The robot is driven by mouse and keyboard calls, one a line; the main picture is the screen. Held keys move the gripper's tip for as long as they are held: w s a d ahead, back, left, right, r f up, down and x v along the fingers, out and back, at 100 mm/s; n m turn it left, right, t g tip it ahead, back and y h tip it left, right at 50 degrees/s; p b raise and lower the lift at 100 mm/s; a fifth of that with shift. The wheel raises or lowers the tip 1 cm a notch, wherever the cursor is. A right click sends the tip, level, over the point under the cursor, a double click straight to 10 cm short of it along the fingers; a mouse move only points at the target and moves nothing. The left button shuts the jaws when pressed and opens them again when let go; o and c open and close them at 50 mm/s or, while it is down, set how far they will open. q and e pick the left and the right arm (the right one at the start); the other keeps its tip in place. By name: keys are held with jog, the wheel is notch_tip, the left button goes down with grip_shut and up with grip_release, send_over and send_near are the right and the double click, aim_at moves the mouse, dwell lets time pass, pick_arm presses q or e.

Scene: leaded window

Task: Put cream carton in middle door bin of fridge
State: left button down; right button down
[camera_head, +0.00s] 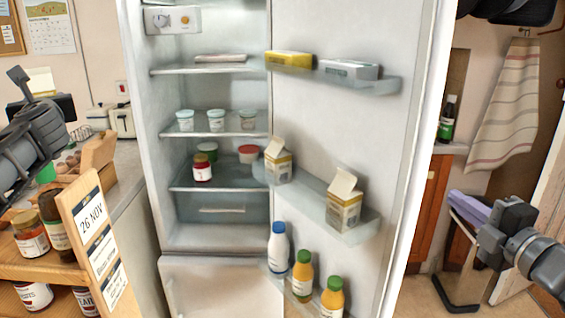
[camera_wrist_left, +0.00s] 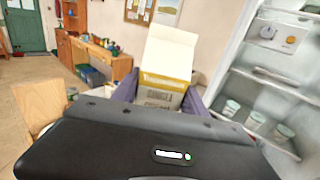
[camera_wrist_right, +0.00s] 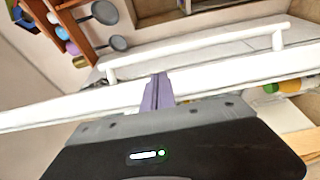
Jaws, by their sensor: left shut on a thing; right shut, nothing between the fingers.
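The cream carton (camera_wrist_left: 165,75), white-topped with a gold band, is gripped between the purple fingers of my left gripper (camera_wrist_left: 160,98). In the head view my left gripper's dark body is at the far left, outside the fridge, and its fingers are hidden. The fridge door stands open. Its middle door bin (camera_head: 311,193) holds one carton (camera_head: 278,163) at its left and another carton (camera_head: 344,204) at its right, with a gap between. My right gripper (camera_head: 468,207) is shut and empty, right of the door's outer edge; its fingertips (camera_wrist_right: 158,92) appear close to the white door handle (camera_wrist_right: 200,45).
The upper door bin (camera_head: 390,86) holds a yellow box and a pale box. The lower bin holds a white bottle (camera_head: 278,248) and two orange bottles. A wooden rack (camera_head: 75,215) with jars stands front left. Shelves hold tubs and jars.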

aim_at(427, 178)
dwell(0.3)
pick_arm(q)
jog(key=shift+r, duration=0.3)
pick_arm(e)
jog(key=x, duration=1)
